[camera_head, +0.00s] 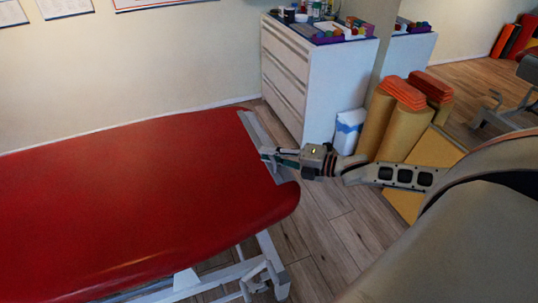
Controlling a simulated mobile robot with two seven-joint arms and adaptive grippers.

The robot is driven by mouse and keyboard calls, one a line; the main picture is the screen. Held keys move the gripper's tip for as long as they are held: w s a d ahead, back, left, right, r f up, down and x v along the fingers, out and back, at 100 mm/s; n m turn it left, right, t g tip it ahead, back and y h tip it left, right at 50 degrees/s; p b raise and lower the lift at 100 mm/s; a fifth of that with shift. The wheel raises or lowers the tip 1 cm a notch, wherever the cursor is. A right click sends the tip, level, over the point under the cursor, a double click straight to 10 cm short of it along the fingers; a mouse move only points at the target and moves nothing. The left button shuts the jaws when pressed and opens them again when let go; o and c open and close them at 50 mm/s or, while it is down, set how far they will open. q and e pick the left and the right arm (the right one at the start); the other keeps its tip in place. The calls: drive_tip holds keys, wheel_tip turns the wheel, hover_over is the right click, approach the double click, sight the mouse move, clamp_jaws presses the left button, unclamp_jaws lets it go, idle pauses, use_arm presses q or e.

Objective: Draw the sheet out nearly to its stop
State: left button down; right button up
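A red padded treatment table (130,200) fills the left and middle of the view. A narrow grey strip (257,132) lies along its right end; it may be the sheet or its holder, I cannot tell which. My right gripper (268,155) reaches in from the right, with its fingertips at this strip. It looks to be touching or just above the strip. The fingers are small and dark here, so I cannot tell whether they are open or shut on its edge. No sheet shows spread over the red top. My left gripper is not in view.
A white drawer cabinet (306,85) with small items on top stands behind the table's end. A white and blue bin (348,130) and tan rolls (378,120) with orange blocks (403,92) stand to its right. Wooden floor (335,235) is clear beside the table.

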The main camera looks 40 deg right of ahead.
clamp_jaws()
drive_tip(key=shift+a, duration=0.1)
